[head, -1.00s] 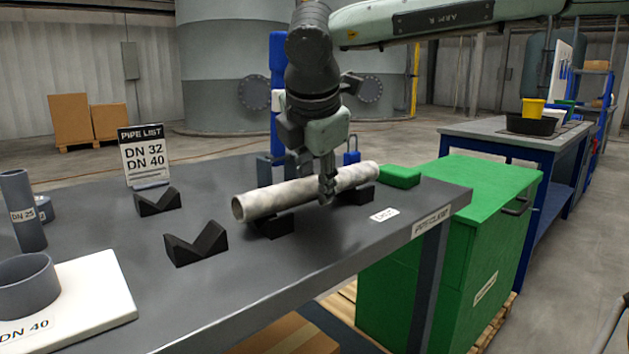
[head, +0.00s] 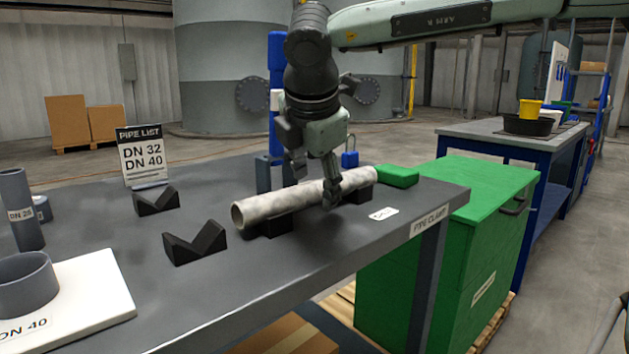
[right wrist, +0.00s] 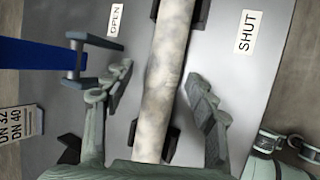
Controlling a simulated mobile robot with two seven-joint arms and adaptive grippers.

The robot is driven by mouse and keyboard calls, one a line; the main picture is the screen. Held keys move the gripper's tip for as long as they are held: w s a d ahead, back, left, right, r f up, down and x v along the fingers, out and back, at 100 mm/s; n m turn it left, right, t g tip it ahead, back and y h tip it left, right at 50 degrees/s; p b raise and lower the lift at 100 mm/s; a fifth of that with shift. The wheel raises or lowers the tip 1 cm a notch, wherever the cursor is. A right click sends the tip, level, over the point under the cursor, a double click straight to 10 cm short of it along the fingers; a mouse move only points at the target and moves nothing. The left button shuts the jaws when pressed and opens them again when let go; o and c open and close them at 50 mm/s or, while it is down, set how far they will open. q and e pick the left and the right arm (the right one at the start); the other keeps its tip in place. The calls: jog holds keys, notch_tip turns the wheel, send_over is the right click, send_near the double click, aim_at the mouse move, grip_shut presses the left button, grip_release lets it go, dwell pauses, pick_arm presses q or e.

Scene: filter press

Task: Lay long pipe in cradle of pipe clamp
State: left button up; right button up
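The long pipe (head: 290,203), mottled grey-white and hollow, lies level along two black V-shaped cradle blocks (head: 268,227) at the table's right part, by the "PIPE CLAMP" label (head: 429,221). The block tops are partly hidden by the pipe. My right gripper (head: 318,188) is over the pipe's middle. In the right wrist view, its fingers (right wrist: 160,76) are spread, one on each side of the pipe (right wrist: 164,85), with gaps between.
Two empty black V-blocks (head: 195,244) stand left of the pipe. A blue post (head: 276,110) stands behind it, and a green block (head: 397,176) lies near its far end. A "PIPE LIST" sign (head: 142,156) and a white board (head: 95,300) are farther left.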

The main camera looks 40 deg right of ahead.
jog(key=v, duration=1.2)
jog(key=shift+s+f, duration=0.1)
dwell(0.5)
